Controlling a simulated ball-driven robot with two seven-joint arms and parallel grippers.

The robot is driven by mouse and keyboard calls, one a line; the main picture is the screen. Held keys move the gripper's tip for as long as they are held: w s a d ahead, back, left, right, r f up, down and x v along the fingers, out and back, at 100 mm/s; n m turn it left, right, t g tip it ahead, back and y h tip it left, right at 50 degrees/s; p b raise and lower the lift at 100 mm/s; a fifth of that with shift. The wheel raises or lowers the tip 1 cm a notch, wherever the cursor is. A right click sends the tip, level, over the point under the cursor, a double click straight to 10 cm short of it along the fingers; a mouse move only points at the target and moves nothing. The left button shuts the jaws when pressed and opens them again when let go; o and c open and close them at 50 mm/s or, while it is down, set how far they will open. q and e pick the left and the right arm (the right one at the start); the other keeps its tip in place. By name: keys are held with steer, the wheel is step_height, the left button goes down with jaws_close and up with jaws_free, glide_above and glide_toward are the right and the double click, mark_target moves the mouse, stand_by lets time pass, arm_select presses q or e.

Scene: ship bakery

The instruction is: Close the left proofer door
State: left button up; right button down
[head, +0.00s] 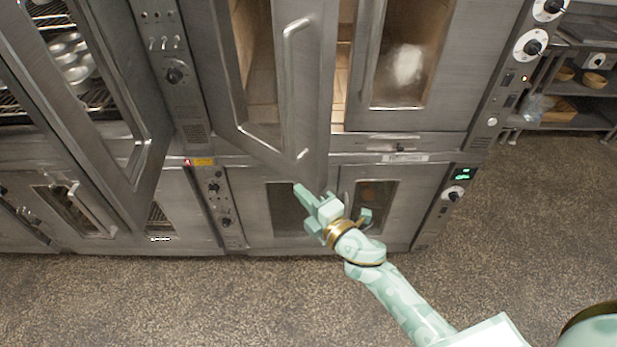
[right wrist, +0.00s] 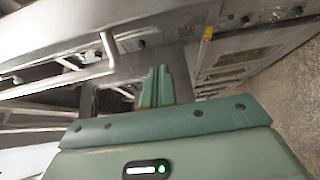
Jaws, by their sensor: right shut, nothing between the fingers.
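The left proofer door (head: 308,95) is a steel door with a glass window and a long bar handle (head: 287,70). It stands swung open in the middle of the head view, and the tiled chamber shows behind it. My right gripper (head: 303,194) is shut and empty, just below the door's lower corner in the picture. I cannot tell whether it touches the door. In the right wrist view my shut fingers (right wrist: 158,85) point forward, with a bar handle (right wrist: 85,72) to their left. My left gripper is not in view.
The right proofer door (head: 447,60) looks closed. Another steel door (head: 130,95) stands open at the left, by racks of tins. Lower cabinets (head: 262,205) with small windows run underneath. A control panel (head: 515,60) and shelves (head: 580,105) stand at the right. The speckled floor (head: 200,300) in front is clear.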

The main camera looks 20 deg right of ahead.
mark_target(310, 180)
steer(key=w, duration=0.1)
steer(key=w+d, duration=0.2)
steer(key=w, duration=0.1)
steer(key=shift+w+d, duration=0.15)
steer(key=shift+d, duration=0.2)
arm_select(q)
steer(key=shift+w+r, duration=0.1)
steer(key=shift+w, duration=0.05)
